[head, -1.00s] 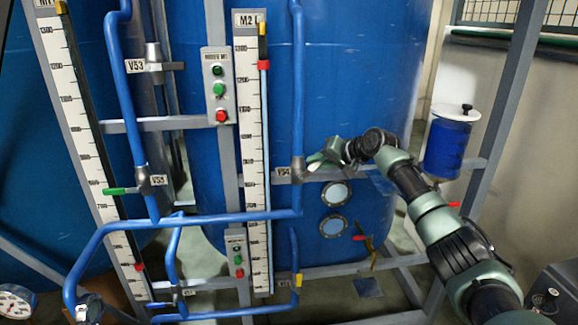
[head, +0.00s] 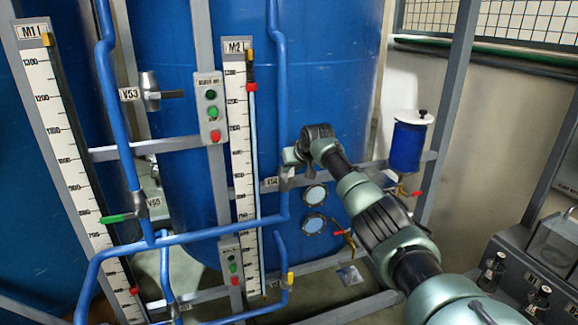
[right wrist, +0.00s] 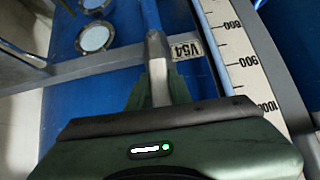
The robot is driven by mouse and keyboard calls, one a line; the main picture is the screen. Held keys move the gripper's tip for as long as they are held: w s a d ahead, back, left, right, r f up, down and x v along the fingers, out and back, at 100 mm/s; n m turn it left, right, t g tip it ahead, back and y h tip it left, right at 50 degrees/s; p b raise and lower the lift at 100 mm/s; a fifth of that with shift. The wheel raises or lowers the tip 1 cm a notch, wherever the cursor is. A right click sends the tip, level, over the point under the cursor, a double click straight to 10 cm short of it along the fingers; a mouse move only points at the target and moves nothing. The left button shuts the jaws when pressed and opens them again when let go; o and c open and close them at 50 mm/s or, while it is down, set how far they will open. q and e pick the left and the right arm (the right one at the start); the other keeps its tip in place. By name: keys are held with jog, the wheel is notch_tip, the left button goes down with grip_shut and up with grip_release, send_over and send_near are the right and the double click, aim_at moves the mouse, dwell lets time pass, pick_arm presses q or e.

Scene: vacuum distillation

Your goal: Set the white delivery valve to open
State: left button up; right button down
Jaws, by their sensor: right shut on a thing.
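The valve labelled V54 (head: 287,180) sits on the blue vertical pipe beside the M2 gauge; its grey metal body shows in the right wrist view (right wrist: 156,48), next to the V54 plate (right wrist: 186,46). My right gripper (head: 292,157) is at this valve, just above its body and close to the pipe. In the right wrist view its green fingers (right wrist: 157,88) close around the valve's lever, which runs roughly in line with the pipe. My left gripper is not in view.
A switch box (head: 211,110) hangs between the gauges. The M2 scale (head: 241,150) stands close left of the pipe.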

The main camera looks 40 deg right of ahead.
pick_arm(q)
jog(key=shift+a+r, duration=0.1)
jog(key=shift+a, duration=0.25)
pick_arm(e)
jog(key=shift+a, duration=0.1)
jog(key=c, duration=1.3)
grip_release()
jog(key=shift+w, duration=0.1)
pick_arm(q)
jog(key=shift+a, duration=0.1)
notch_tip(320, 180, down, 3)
jog(key=b, duration=0.3)
pick_arm(e)
jog(key=v, duration=0.7)
jog(key=shift+s+a+r, duration=0.1)
jog(key=shift+s+r, duration=0.15)
jog(key=shift+r, duration=0.05)
